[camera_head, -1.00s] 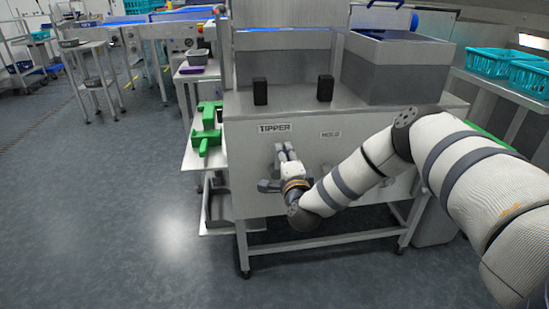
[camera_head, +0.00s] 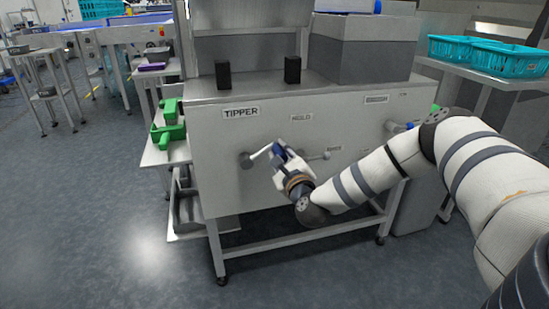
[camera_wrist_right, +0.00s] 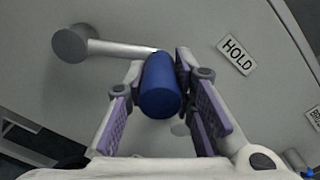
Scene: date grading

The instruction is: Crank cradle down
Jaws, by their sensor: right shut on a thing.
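A crank sits on the front panel of a metal machine, below the TIPPER label (camera_head: 241,112). Its round grey hub (camera_head: 246,160) has a bare metal arm (camera_wrist_right: 120,48) reaching right and slightly up to a blue handle (camera_wrist_right: 160,90). My right gripper (camera_head: 281,151) is shut around this blue handle, with a purple-padded finger on each side in the right wrist view (camera_wrist_right: 160,100). I cannot make out which part is the cradle. My left gripper is not in view.
A second lever (camera_head: 316,156) is on the panel just right of my gripper, below the HOLD label (camera_head: 301,117). Two black blocks (camera_head: 292,70) stand on the machine top. Green parts (camera_head: 170,130) lie on a side shelf at left. Turquoise baskets (camera_head: 505,60) stand at right.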

